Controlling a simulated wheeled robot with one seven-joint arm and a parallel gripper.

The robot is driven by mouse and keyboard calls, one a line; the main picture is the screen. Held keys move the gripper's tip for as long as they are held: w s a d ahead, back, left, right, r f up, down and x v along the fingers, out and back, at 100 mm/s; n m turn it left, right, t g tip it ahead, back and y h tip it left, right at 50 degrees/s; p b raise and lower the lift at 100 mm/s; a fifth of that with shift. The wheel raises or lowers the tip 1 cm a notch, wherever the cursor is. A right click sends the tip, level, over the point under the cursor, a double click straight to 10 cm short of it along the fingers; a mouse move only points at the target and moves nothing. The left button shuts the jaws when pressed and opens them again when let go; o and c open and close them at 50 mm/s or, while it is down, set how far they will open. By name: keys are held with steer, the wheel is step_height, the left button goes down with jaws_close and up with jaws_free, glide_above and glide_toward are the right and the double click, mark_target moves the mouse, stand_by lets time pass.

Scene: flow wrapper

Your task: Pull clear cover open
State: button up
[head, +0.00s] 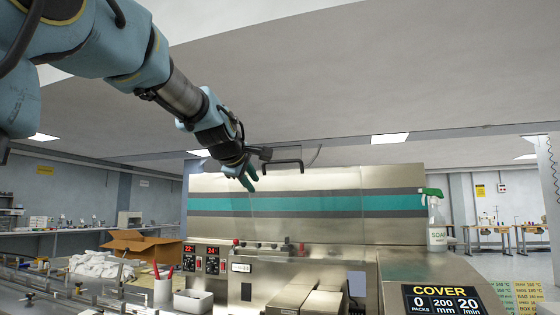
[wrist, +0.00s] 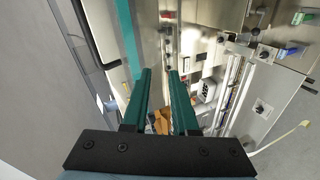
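A dark bar handle (head: 284,164) shows at the top of the steel wrapping machine (head: 395,178) in the head view. The clear cover itself is see-through, and its outline is hard to make out against the machine. My gripper (head: 250,186) points down in front of the machine, left of the handle and a little lower. It appears apart from the handle. In the wrist view its two teal fingers (wrist: 160,72) are parted with nothing between them.
A green-topped soap spray bottle (head: 436,220) stands on the machine at right. A COVER display (head: 443,299) is at the front right.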

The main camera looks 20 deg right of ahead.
steer(key=n+h, duration=0.1)
steer(key=h, duration=0.1)
glide_toward(280, 161)
steer(key=shift+t, duration=0.3)
steer(key=p+x, duration=0.4)
steer(key=x, duration=0.6)
steer(key=shift+w+d+f, duration=0.15)
steer(key=shift+d+f, duration=0.05)
steer(key=shift+f, duration=0.05)
jaws_close()
stand_by(0.4)
